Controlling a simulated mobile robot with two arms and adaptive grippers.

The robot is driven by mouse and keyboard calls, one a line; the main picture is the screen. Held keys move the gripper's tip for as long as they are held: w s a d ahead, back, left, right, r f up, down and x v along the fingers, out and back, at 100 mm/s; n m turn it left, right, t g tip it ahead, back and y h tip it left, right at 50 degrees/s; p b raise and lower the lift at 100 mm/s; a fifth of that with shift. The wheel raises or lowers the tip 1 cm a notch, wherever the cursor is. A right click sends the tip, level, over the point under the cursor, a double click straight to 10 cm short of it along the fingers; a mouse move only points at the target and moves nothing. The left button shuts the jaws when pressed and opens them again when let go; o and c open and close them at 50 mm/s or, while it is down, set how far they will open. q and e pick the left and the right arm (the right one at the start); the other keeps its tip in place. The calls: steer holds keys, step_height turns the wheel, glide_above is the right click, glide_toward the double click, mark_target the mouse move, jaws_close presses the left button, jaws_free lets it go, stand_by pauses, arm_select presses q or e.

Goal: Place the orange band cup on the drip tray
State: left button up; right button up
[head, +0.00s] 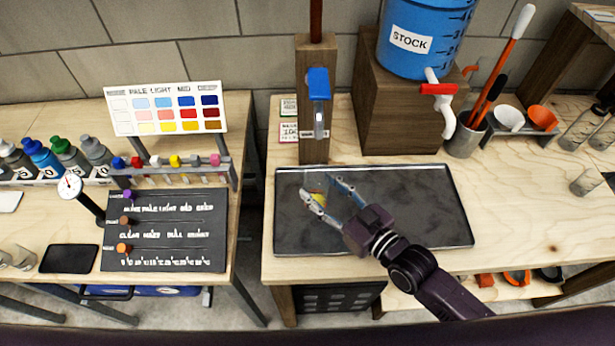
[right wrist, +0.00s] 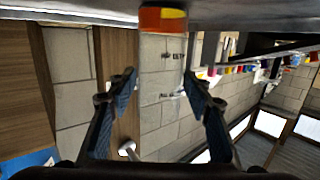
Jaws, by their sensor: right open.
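The drip tray (head: 425,200) is a dark, shallow tray with a raised rim on the right bench. The orange band cup (head: 318,197) is a small patch of yellow and orange on the tray's left part, mostly hidden by a finger of my right gripper (head: 330,191). In the right wrist view the picture is upside down, and the cup (right wrist: 163,19) shows its orange band at the top edge, against the grey tray surface. My left gripper is not in view.
A wooden post with a blue-handled tap (head: 318,90) stands behind the tray. A blue STOCK barrel (head: 425,35) with a red-handled tap sits on a wooden block (head: 400,115). A grey pot of tools (head: 466,137) stands behind the tray's right part. The tray's right half is bare.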

mark_target(324, 193)
steer(key=shift+v, duration=1.9)
